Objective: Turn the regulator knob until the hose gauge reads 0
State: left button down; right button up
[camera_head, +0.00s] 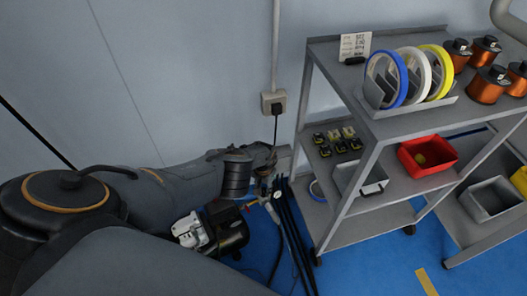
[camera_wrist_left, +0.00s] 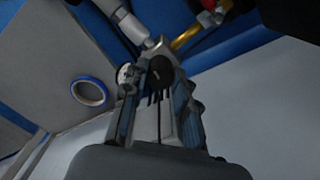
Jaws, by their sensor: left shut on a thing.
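My left arm reaches in from the left in the head view. Its gripper (camera_head: 265,183) is above the right side of a small compressor (camera_head: 226,232). In the left wrist view the gripper (camera_wrist_left: 160,82) is shut on a dark round knob (camera_wrist_left: 160,68), which lies between its fingers. A small round pale dial (camera_wrist_left: 127,74), which looks like a gauge, is just left of the knob; its reading is too small to tell. The knob is hidden by the gripper in the head view. My right gripper is not in view.
A grey shelf cart (camera_head: 345,212) stands right of the compressor, with tape rolls (camera_head: 415,76), copper coils (camera_head: 488,84) and a red bin (camera_head: 427,156). A wall socket (camera_head: 273,103) with a cable is behind. Dark rods (camera_head: 296,240) stand between compressor and cart. Blue floor is clear at front right.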

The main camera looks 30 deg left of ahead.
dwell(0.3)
pick_arm(q)
jog(key=c, duration=1)
grip_release()
jog(key=shift+c, duration=0.2)
